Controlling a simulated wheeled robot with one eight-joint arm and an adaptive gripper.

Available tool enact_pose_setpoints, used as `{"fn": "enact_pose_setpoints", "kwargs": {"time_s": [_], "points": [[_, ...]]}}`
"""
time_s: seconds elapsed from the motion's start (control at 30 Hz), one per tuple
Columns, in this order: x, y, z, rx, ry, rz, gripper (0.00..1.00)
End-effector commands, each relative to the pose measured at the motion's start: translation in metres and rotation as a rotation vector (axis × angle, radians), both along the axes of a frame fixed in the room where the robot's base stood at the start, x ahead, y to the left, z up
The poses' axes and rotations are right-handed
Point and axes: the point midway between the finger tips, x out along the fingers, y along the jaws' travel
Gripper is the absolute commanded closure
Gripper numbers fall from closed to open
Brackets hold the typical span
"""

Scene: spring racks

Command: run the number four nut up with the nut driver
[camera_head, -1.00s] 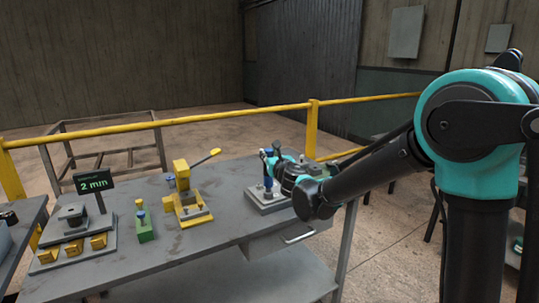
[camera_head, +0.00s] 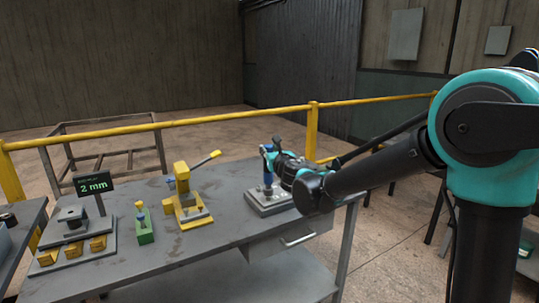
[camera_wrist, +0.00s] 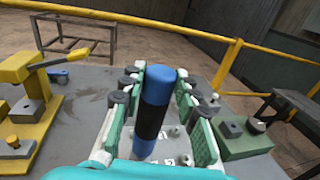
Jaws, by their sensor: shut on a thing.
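The nut driver (camera_wrist: 153,115), a blue and black upright handle, stands between the two green-padded fingers of my gripper (camera_wrist: 160,82) in the wrist view. My gripper is shut on it. In the head view my gripper (camera_head: 269,157) is above a grey block (camera_head: 254,206) at the table's right end, and the driver's blue part (camera_head: 267,180) shows below it. In the wrist view a pale plate with markings and small fittings (camera_wrist: 183,158) lies under the driver. The driver's lower tip and the number four nut cannot be made out.
A yellow lever press (camera_head: 183,190) stands left of the block. Further left are a green block (camera_head: 145,232), a "2 mm" display (camera_head: 94,184) and a grey gauge stand with yellow blocks (camera_head: 73,247). A yellow rail (camera_head: 230,117) runs behind the table (camera_head: 215,243).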

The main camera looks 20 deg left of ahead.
Motion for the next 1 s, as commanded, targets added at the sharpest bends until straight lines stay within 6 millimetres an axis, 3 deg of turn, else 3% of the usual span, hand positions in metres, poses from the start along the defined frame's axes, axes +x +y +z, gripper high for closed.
{"fn": "enact_pose_setpoints", "kwargs": {"time_s": [0.7, 1.0], "points": [[0.0, 0.0, 0.042, 0.0, 0.0, 0.0, 1.0], [0.0, 0.0, 0.046, 0.0, 0.0, 0.0, 1.0]]}}
